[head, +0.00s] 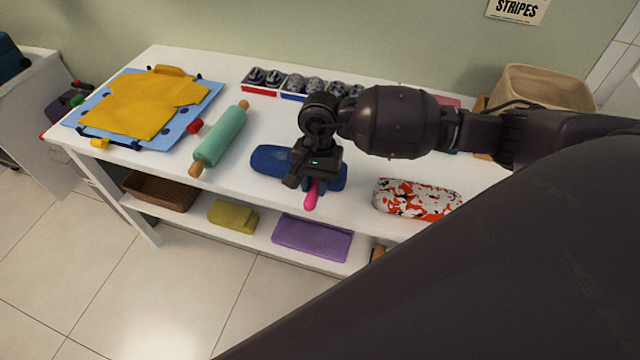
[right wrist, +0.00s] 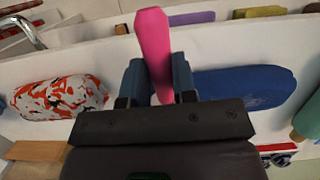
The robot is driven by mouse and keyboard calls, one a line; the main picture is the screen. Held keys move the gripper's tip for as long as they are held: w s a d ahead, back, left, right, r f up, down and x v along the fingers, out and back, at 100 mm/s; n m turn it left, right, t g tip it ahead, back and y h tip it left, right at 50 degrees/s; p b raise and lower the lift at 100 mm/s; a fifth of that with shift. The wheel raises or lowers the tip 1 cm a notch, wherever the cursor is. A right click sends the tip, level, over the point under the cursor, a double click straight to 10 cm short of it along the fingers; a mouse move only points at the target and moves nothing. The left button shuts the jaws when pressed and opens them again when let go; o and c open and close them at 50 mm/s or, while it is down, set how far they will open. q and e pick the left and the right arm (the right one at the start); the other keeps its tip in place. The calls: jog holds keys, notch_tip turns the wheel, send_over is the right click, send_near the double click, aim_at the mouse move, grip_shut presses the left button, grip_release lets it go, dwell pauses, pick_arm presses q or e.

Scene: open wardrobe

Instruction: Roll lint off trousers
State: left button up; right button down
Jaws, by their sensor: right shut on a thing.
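A yellow garment (head: 145,103), perhaps the trousers, lies flat on a light blue board (head: 204,95) at the left end of the white table. My right gripper (head: 313,184) is over the table's front middle, shut on a pink handle (head: 311,198). In the right wrist view the pink handle (right wrist: 154,45) stands out between the two fingers; I cannot tell whether it is the lint roller, as its other end is hidden. A blue elongated case (head: 270,160) lies right beside and partly behind the gripper; it also shows in the right wrist view (right wrist: 245,88). My left gripper is out of view.
A teal rolling pin (head: 221,139) and a small red object (head: 195,126) lie between garment and gripper. A red-white-black patterned case (head: 416,199) lies to the right. Trays of rolled items (head: 290,88) stand behind. The lower shelf holds a basket (head: 160,190) and folded cloths (head: 312,238).

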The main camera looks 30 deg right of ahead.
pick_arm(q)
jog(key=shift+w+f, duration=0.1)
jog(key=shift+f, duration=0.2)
pick_arm(e)
jog(key=shift+w+a, duration=0.4)
jog(key=shift+w, duration=0.05)
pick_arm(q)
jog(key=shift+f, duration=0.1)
pick_arm(e)
jog(key=shift+w, duration=0.1)
jog(key=shift+w+a+b, duration=0.15)
jog(key=shift+a+b, duration=0.05)
jog(key=shift+b, duration=0.2)
jog(key=shift+w+a+f+b, duration=0.1)
jog(key=shift+w+a+b, duration=0.3)
jog(key=shift+w+a, duration=0.15)
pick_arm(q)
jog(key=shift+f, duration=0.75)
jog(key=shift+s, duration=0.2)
pick_arm(e)
jog(key=shift+w+a, duration=0.1)
